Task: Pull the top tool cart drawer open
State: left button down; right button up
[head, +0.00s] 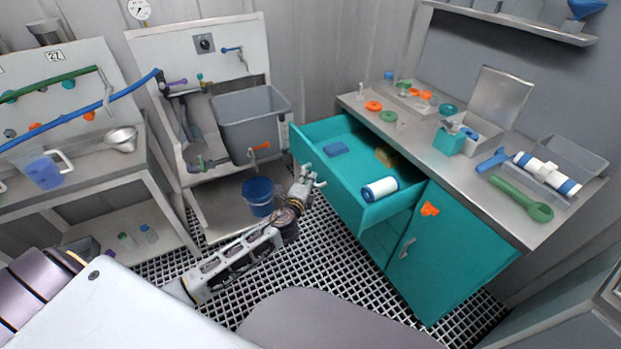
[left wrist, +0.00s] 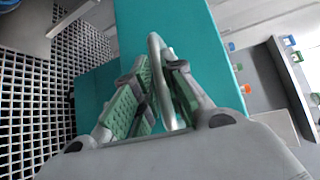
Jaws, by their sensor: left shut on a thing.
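The teal top tool cart drawer (head: 345,193) stands pulled well out of the cart (head: 455,250). A blue block, a yellowish item and a white cylinder with blue ends (head: 380,188) lie in it. My left gripper (head: 312,182) is at the drawer's front face. In the left wrist view, its green-padded fingers (left wrist: 160,95) are shut around the grey bar handle (left wrist: 160,75) on the teal drawer front (left wrist: 185,30). The handle is mostly hidden by the gripper in the head view. My right gripper is not in view.
A lower cart door with a handle (head: 407,248) is shut. The cart top (head: 470,160) holds several small parts, a green wrench (head: 522,198) and trays. A blue bucket (head: 258,196) stands left of my left gripper, below a grey sink (head: 250,125). Grated floor lies around the arm.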

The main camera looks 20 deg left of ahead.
pick_arm(q)
jog(key=shift+f, duration=0.1)
jog(key=c, duration=1.5)
grip_release()
jog(key=shift+s, duration=0.15)
jog(key=shift+s+d+r, duration=0.25)
jog(key=shift+s+r, duration=0.05)
jog(key=shift+s, duration=1.6)
jog(key=shift+s+d+r, duration=0.25)
jog(key=shift+s+d, duration=0.05)
jog(key=shift+s, duration=1.65)
jog(key=shift+s+d+r, duration=0.25)
jog(key=shift+s+r, duration=0.05)
jog(key=shift+s, duration=1.6)
